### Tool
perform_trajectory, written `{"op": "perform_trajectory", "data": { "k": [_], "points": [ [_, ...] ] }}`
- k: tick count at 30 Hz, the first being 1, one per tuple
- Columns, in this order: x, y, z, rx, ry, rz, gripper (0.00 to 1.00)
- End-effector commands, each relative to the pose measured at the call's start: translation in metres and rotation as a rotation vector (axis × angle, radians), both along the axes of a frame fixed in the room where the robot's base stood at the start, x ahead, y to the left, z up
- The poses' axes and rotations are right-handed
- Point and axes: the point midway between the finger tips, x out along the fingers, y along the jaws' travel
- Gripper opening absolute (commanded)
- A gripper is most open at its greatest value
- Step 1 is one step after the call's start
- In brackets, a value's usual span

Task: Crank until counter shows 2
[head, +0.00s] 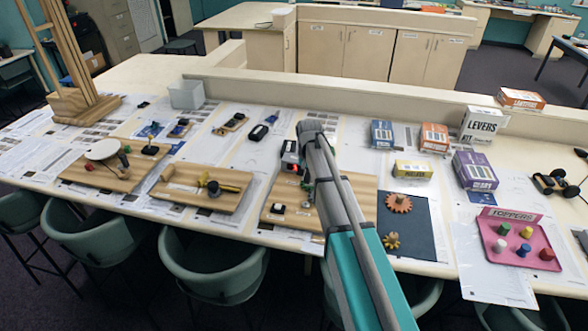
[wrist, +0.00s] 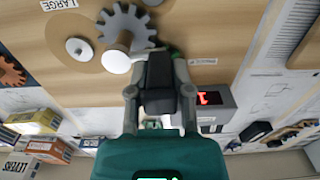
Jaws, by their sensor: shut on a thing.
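A wooden board (head: 282,212) lies on the table in the head view, with a small counter box (head: 290,152) at its back edge. In the wrist view the grey counter (wrist: 212,102) has a lit red display that seems to read 1, seen upside down. A grey toothed gear (wrist: 125,27) with a pale round hub (wrist: 116,62) is mounted on the board. My gripper (wrist: 158,62) is over the board beside the gear, shut on the crank handle. The handle is mostly hidden by the fingers. In the head view my arm covers the gripper and much of the board's right part.
Two other boards with devices (head: 200,187) (head: 105,167) lie to the left. On the right are an orange gear (head: 399,202) on a dark mat (head: 418,238), several boxed kits and a pink toppers tray (head: 500,258). A raised ledge (head: 360,97) runs behind; chairs line the front.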

Motion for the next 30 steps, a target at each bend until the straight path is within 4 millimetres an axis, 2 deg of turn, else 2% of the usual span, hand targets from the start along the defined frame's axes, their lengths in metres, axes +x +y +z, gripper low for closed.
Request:
{"op": "perform_trajectory", "data": {
  "k": [20,30],
  "points": [
    [0.0,0.0,0.0,0.002,0.002,0.001,0.0],
    [0.012,-0.003,0.0,0.001,0.001,0.0,0.0]
  ]
}}
